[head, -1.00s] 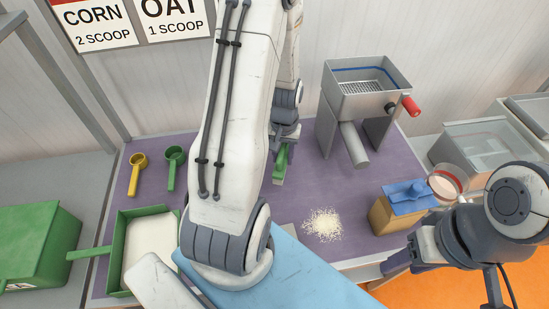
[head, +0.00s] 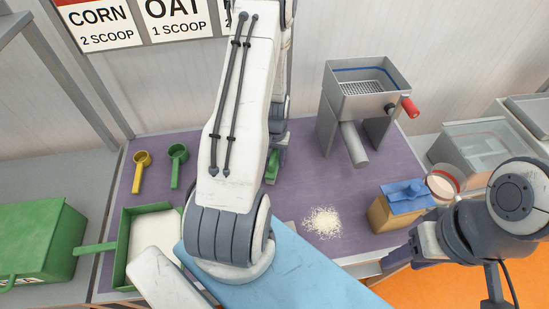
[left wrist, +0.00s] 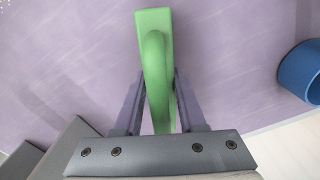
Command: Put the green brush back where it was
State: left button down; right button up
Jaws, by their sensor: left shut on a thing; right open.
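The green brush (left wrist: 155,60) is between the fingers of my left gripper (left wrist: 160,108) in the left wrist view, which is shut on its handle. The purple mat lies beneath it; I cannot tell whether the brush touches the mat. In the head view the brush (head: 272,168) shows only in part, behind my left arm, toward the back of the mat (head: 310,180). My right gripper (head: 398,260) is open and empty at the lower right, near the front edge of the table.
A grey mill (head: 365,100) with a red knob stands at the back right. A pale pile (head: 322,222) lies mid-mat. A box with a blue top (head: 405,195) is at right. Yellow (head: 140,172) and green scoops (head: 177,167) and a green tray (head: 124,250) are at left.

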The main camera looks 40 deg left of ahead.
pick_arm(q)
jog(key=shift+f, duration=0.2)
jog(key=shift+c, duration=2.4)
grip_release()
jog(key=shift+r, duration=0.15)
jog(key=shift+r, duration=0.55)
notch_tip(320, 180, up, 11)
jog(key=shift+r+b, duration=0.1)
jog(key=shift+b, duration=0.65)
